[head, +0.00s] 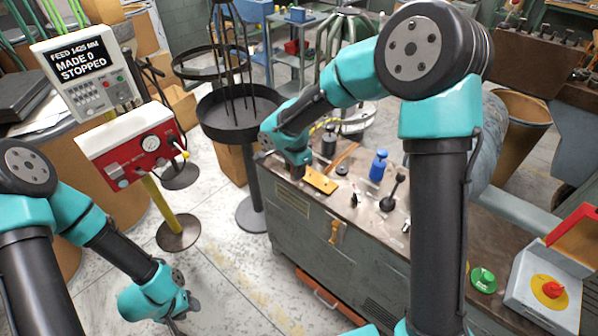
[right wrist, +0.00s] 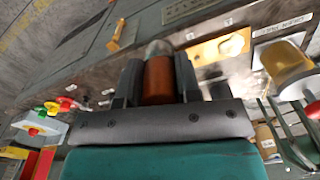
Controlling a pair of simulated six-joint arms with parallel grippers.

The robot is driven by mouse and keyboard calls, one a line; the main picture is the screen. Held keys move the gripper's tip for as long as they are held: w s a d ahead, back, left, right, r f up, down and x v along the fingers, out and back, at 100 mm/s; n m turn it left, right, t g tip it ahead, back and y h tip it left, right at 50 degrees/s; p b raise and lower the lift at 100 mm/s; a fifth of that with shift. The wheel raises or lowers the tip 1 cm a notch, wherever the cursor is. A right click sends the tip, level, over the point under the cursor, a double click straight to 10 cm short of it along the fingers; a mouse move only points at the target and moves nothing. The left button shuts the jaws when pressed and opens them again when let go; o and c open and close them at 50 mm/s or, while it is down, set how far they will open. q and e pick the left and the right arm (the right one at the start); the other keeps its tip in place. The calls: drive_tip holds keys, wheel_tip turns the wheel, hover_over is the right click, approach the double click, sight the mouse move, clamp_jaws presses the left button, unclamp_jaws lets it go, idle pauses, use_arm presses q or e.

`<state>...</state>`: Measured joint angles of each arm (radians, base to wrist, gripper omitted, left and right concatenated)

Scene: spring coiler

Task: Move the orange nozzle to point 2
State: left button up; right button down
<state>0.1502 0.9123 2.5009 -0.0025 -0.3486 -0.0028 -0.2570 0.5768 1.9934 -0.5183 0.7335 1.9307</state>
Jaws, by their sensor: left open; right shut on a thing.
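My right gripper (right wrist: 158,75) is shut on the orange nozzle (right wrist: 158,84), a brown-orange cylinder with a grey rounded tip that points away from the wrist. In the head view my right gripper (head: 297,173) is over the near left edge of the bench, beside a yellow plate (head: 320,181); the nozzle cannot be made out there. The plate also shows right of the nozzle in the right wrist view (right wrist: 220,48). Small white labels lie by it, too blurred to read as point 2. My left gripper (head: 180,308) is open and empty, low over the floor at the lower left.
On the bench (head: 285,225) stand a blue bottle (head: 378,165), a dark upright tool (head: 393,190) and a green button (head: 483,279). A box with a red stop button (head: 552,289) is at the right. A red control panel (head: 135,150) and round black tray (head: 240,118) stand left.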

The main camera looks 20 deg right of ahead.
hover_over(310, 174)
wheel_tip(310, 174, down, 2)
drive_tip(key=shift+w+f, duration=0.1)
drive_tip(key=shift+f, duration=0.1)
drive_tip(key=shift+f, duration=0.1)
drive_tip(key=shift+f, duration=3)
drive_tip(key=shift+f, duration=0.6)
drive_tip(key=c, duration=0.7)
unclamp_jaws()
drive_tip(key=shift+c, duration=0.2)
drive_tip(key=shift+r, duration=0.1)
wheel_tip(310, 174, up, 17)
